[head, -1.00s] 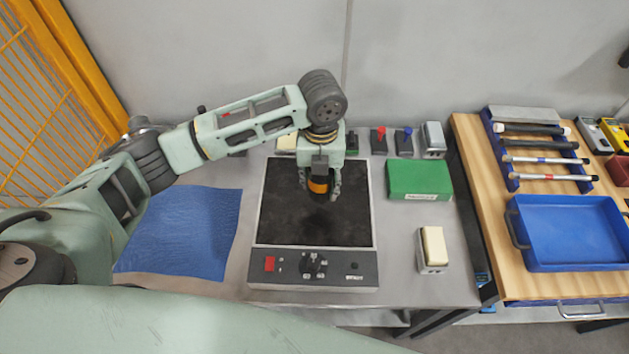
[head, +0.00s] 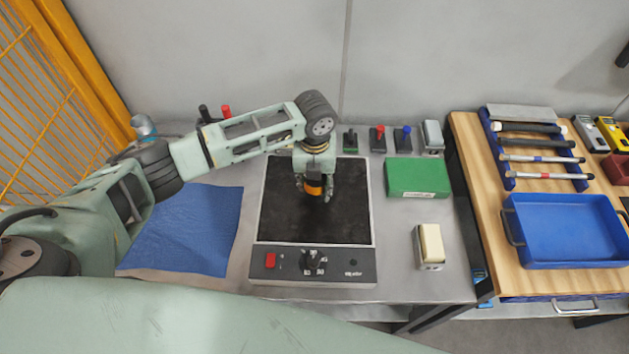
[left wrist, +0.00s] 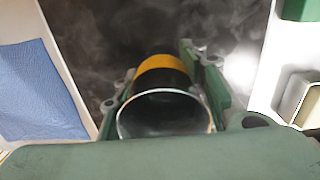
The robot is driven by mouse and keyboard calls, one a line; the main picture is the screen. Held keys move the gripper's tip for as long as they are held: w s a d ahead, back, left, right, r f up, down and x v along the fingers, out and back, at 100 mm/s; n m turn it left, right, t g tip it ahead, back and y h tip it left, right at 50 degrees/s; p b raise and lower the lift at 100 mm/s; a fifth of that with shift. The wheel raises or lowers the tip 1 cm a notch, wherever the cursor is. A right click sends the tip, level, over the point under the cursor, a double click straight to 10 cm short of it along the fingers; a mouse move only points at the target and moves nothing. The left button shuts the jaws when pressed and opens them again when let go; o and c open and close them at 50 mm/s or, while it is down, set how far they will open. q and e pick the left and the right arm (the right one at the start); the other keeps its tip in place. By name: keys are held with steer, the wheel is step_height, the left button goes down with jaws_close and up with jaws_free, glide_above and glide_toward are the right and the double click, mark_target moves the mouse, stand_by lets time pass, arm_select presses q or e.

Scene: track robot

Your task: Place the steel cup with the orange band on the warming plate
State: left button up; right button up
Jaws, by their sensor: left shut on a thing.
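The steel cup with the orange band (head: 314,188) is in my left gripper (head: 315,191), over the black top of the warming plate (head: 280,220). In the left wrist view the cup (left wrist: 162,72) shows its open rim toward the camera, with the gripper's fingers (left wrist: 165,88) on both sides. The left gripper is shut on the cup. The dark plate surface (left wrist: 105,40) lies beyond it. I cannot tell whether the cup's base touches the plate. The right gripper is not in view.
A blue cloth (head: 190,235) lies left of the plate. A green box (head: 417,178) and a cream-topped block (head: 431,245) stand to its right. Several small items line the back. A wooden bench (head: 490,215) with a blue tray (head: 565,232) is at the right.

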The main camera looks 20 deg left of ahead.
arm_select(q)
steer(key=o, duration=1)
steer(key=shift+o, duration=0.5)
steer(key=shift+r, duration=0.5)
step_height(320, 180, up, 11)
steer(key=b, duration=0.1)
steer(key=shift+r+b, duration=0.15)
steer(key=shift+b, duration=0.25)
steer(key=shift+s, duration=0.1)
